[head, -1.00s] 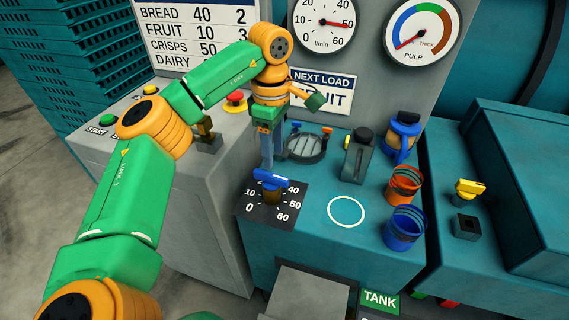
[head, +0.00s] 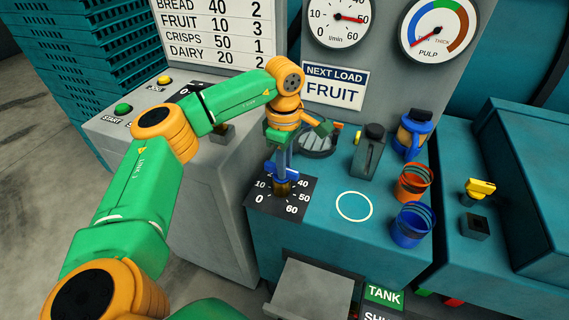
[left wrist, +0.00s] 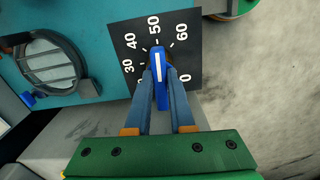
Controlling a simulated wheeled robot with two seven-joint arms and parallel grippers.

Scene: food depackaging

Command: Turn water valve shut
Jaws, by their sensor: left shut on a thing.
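The water valve is a blue handle (left wrist: 157,68) with a white line, on a brass stem above a black dial plate (head: 294,202) marked from 0 to 60. My left gripper (left wrist: 158,82) is shut on the blue handle, one finger on each side. In the left wrist view the white line points up the picture, near the 50 mark. In the head view the gripper (head: 283,172) comes down on the handle from above and partly hides it. The flow gauge (head: 340,16) marked l/min has a red needle close to 50. My right gripper is not in view.
A grey bottle (head: 368,152), a blue jug (head: 411,136), an orange cup (head: 413,183) and a blue cup (head: 411,225) stand right of the valve. A yellow-handled valve (head: 479,189) is farther right. A white ring (head: 354,207) marks clear counter.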

